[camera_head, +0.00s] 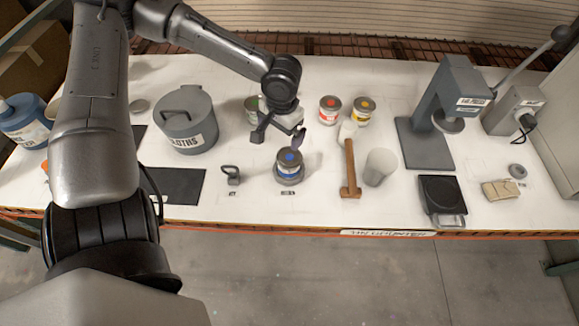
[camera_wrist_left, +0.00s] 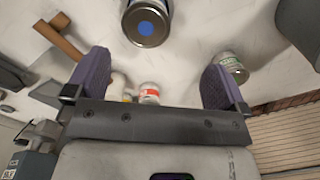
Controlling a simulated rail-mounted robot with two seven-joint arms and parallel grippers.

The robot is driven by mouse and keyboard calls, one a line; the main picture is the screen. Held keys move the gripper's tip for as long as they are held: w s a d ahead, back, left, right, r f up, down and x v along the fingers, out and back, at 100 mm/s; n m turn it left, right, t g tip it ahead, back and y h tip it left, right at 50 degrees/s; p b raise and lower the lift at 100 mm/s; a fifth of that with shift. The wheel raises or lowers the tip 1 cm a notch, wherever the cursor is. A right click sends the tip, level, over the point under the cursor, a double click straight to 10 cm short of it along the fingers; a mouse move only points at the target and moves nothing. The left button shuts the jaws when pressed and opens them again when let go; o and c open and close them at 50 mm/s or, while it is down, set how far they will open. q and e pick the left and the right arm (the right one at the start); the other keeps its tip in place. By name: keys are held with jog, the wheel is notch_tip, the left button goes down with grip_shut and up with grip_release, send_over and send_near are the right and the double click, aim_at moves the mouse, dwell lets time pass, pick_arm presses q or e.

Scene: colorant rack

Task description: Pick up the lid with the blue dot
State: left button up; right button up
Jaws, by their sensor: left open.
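The lid with the blue dot (camera_head: 290,157) is on top of a small can (camera_head: 289,171) near the front middle of the counter. In the left wrist view the blue-dot lid (camera_wrist_left: 147,27) shows at the top, slightly left of centre, beyond the fingertips. My left gripper (camera_head: 279,136) is open and empty, just behind and above the can in the head view. Its two purple-grey fingers (camera_wrist_left: 157,78) are spread wide in the wrist view, with nothing between them touching. My right gripper is not in view.
A red-dot can (camera_head: 329,109) and a yellow-dot can (camera_head: 363,109) stand behind right. A green-marked can (camera_head: 252,104) is partly hidden by my arm. A wooden-handled mallet (camera_head: 350,168) and a cup (camera_head: 380,165) are right; a grey cloths bin (camera_head: 186,122) is left.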

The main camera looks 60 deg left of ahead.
pick_arm(q)
jog(key=w+r+n+b, duration=0.2)
jog(key=b, duration=0.2)
send_over(289, 157)
notch_tip(289, 157, down, 9)
jog(key=shift+f, duration=2.3)
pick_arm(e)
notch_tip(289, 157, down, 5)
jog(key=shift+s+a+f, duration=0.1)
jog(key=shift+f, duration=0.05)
pick_arm(q)
jog(key=c, duration=0.8)
